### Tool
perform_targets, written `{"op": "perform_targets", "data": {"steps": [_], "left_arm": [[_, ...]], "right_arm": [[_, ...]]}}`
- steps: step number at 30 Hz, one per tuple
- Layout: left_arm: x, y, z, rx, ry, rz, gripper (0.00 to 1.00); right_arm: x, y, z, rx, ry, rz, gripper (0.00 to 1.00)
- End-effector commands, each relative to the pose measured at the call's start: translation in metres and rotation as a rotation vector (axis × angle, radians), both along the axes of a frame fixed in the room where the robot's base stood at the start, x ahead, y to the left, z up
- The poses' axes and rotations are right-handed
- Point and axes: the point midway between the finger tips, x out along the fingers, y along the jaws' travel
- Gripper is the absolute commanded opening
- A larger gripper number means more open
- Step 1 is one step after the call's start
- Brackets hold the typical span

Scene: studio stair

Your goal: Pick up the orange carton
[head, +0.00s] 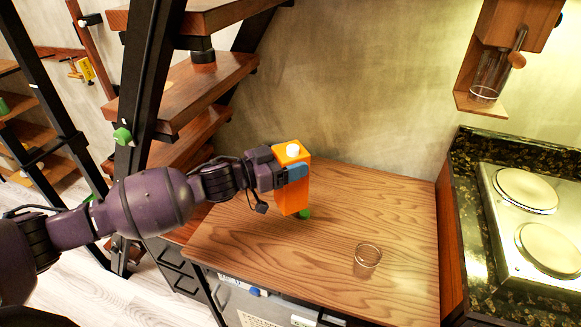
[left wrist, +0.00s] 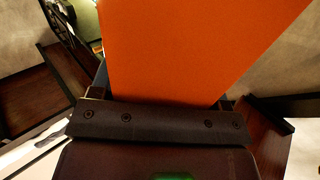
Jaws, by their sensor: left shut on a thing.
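The orange carton (head: 290,192) has a white cap on top and stands upright at the left back part of the wooden countertop. My left gripper (head: 287,172) is shut on its upper part, coming in from the left. In the left wrist view the carton (left wrist: 195,50) fills the middle between the fingers. I cannot tell whether the carton's base touches the countertop. My right gripper is not in view.
A clear glass (head: 368,256) stands on the wooden countertop (head: 400,215) to the right of the carton. A small green object (head: 304,214) lies by the carton's base. Wooden stairs (head: 190,95) rise behind the arm. A stove (head: 535,215) is at the right.

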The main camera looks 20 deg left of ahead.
Motion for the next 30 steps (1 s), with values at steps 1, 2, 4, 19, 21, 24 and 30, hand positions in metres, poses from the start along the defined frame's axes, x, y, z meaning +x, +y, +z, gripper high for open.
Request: {"op": "perform_targets", "data": {"steps": [1,2,4,19,21,24,30], "left_arm": [[0.000,0.000,0.005,-0.001,-0.004,-0.001,0.03],[0.000,0.000,0.007,-0.001,-0.004,-0.001,0.03],[0.000,0.000,0.010,-0.002,-0.003,0.000,0.03],[0.000,0.000,0.019,-0.002,-0.003,-0.001,0.03],[0.000,0.000,0.019,-0.002,-0.003,-0.001,0.03],[-0.001,0.000,0.018,-0.001,-0.001,0.000,0.03],[-0.007,-0.002,0.005,-0.004,0.002,0.004,0.03]], "right_arm": [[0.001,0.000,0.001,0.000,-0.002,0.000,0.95],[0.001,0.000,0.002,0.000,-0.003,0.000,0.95],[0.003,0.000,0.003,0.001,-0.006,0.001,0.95],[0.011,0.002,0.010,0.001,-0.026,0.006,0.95],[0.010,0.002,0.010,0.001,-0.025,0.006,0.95],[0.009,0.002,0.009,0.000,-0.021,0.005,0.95],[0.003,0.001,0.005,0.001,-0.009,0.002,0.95]]}}
